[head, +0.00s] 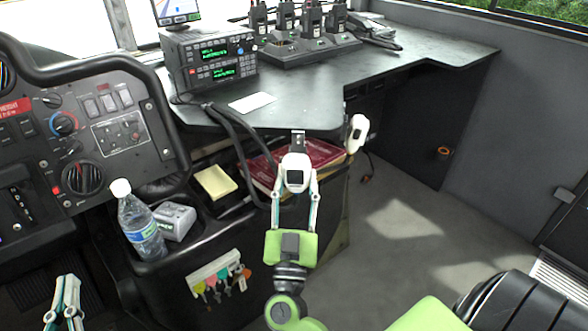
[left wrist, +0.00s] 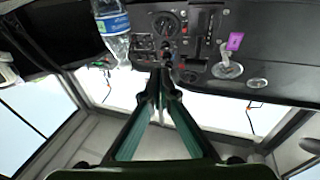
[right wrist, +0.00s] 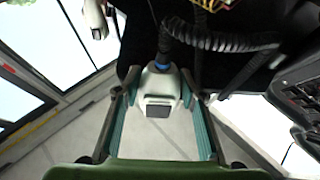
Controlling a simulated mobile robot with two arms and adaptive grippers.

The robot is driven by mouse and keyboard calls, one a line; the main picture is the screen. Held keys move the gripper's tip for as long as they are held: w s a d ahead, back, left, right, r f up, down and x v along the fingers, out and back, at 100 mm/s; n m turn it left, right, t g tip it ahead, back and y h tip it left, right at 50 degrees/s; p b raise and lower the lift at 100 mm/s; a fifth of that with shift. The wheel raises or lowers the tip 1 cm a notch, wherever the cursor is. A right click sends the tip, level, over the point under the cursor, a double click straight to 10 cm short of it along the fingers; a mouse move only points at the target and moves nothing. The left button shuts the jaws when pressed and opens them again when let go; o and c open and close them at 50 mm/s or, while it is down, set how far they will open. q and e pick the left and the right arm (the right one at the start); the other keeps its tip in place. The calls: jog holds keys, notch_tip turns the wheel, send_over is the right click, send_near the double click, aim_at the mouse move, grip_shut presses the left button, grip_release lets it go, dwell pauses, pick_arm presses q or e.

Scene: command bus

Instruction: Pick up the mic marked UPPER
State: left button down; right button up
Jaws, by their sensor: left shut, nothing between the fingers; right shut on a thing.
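A white handheld mic (head: 295,170) with a dark square on its face is between the fingers of my right gripper (head: 295,184), just below the desk's front edge. In the right wrist view the mic (right wrist: 158,90) sits between the fingers, with a dark coiled cord at its far end. A second white mic (head: 357,133) hangs to the right at the desk corner; it also shows in the right wrist view (right wrist: 95,18). No UPPER marking is readable on either mic. My left gripper (head: 67,282) is shut and empty at the lower left, before the dashboard; its fingertips meet in the left wrist view (left wrist: 159,82).
The dark desk (head: 330,90) carries a radio unit (head: 212,58), a charger with several handsets (head: 305,45) and a white card (head: 252,102). Red books (head: 318,152) lie below. A water bottle (head: 140,222) and several keys (head: 220,284) are left of my right arm. Floor is open at right.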

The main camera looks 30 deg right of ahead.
aim_at(296, 177)
pick_arm(q)
jog(key=shift+f, duration=0.1)
pick_arm(e)
jog(key=shift+r, duration=0.15)
